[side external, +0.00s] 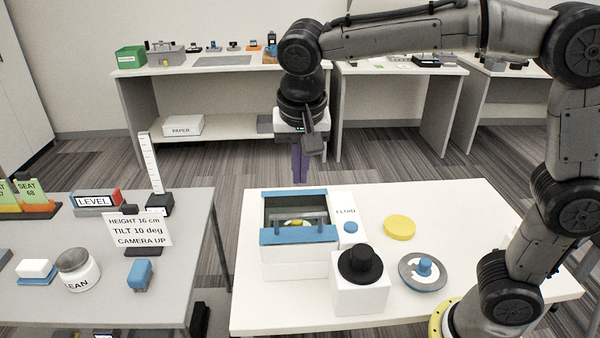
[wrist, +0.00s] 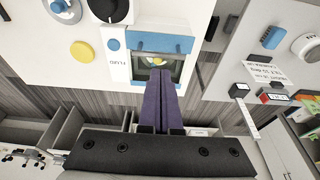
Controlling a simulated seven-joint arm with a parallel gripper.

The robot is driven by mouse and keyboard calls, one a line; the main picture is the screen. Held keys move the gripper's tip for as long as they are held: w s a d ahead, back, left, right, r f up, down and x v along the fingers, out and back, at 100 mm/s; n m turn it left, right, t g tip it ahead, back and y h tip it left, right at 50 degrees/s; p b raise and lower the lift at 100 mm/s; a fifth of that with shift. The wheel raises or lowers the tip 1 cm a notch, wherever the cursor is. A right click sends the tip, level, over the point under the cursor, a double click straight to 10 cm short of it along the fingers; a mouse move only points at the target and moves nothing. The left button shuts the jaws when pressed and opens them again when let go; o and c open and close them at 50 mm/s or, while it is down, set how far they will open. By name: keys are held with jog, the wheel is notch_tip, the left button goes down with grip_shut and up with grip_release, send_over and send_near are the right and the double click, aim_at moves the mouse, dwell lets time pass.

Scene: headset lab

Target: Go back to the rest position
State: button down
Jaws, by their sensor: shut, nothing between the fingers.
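My gripper (side external: 300,178) hangs with its purple fingers pointing down, behind and above the white table's far edge in the side view. In the wrist view its two purple fingers (wrist: 155,105) lie together, shut with nothing between them. A white and blue box (side external: 295,262) labelled FLUID stands on the white table (side external: 465,240), apart from the fingers. It has an open window with a yellow item (side external: 296,223) inside. The box also shows beyond the fingertips in the wrist view (wrist: 118,62).
A white block with a black knob (side external: 360,264), a yellow disc (side external: 399,228) and a grey dial with a blue knob (side external: 424,270) stand on the white table. A grey table (side external: 190,270) with signs is at left. Shelved desks (side external: 130,110) line the back.

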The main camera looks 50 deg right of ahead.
jog(key=s+d+r+t+y, duration=0.15)
jog(key=s+d+r, duration=0.25)
jog(key=s+d, duration=0.6)
jog(key=s+a+f+n+t, duration=0.1)
jog(key=s+f+n+t, duration=0.1)
jog(key=s+f+n, duration=0.6)
jog(key=shift+s+n+y, duration=0.35)
jog(key=shift+s+n, duration=0.15)
jog(key=shift+s, duration=0.15)
jog(key=shift+a, duration=0.1)
